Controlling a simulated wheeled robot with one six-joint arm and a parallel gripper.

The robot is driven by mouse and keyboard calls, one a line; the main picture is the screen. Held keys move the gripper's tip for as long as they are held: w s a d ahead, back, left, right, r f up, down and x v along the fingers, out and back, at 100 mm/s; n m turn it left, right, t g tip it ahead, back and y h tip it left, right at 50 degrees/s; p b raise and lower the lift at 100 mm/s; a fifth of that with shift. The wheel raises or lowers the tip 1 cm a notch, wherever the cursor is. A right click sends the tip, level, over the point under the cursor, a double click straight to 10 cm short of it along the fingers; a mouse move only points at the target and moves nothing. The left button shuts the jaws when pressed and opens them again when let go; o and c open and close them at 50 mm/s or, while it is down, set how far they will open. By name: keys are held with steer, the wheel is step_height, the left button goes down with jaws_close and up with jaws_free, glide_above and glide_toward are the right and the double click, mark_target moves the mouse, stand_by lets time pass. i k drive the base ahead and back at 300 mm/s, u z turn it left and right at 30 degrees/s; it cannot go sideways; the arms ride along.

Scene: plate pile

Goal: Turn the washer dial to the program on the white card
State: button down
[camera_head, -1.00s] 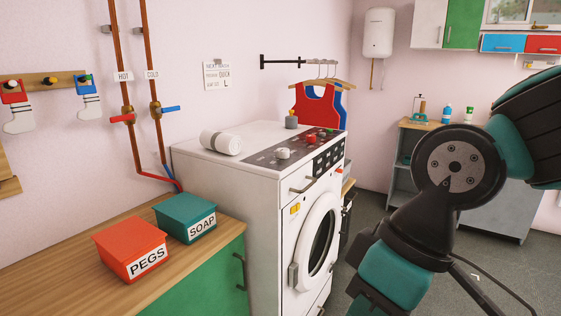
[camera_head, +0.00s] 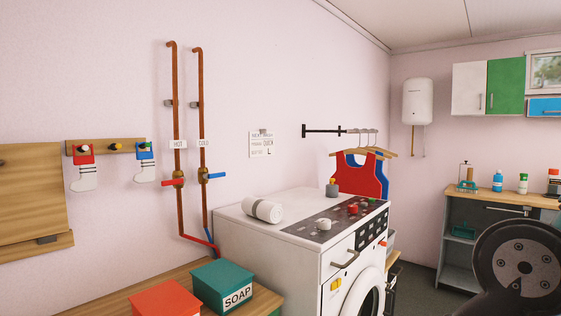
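The white washer (camera_head: 270,244) stands against the wall, with a dark control panel (camera_head: 302,229) on top. A white round knob (camera_head: 323,224) sits near the panel's front, and red knobs (camera_head: 352,207) sit further back. I cannot tell which is the program dial, and its markings are too small to read. The white card (camera_head: 262,144) hangs on the wall above the washer; it reads "NEXT WASH", with "QUICK" on the program line and "L" below. Part of my arm shows at the lower right; my gripper is out of view.
A rolled white towel (camera_head: 263,210) and a small grey bottle (camera_head: 332,188) stand on the washer. Red and blue vests (camera_head: 359,174) hang behind it. Soap (camera_head: 222,284) and red (camera_head: 166,299) boxes sit on the wooden counter. Pipes with red and blue valves (camera_head: 203,177) run down the wall.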

mark_target(324, 223)
steer(key=u, duration=0.05)
steer(key=k, duration=0.55)
steer(key=u, duration=0.6)
steer(key=i, duration=1.2)
steer(key=z, duration=0.5)
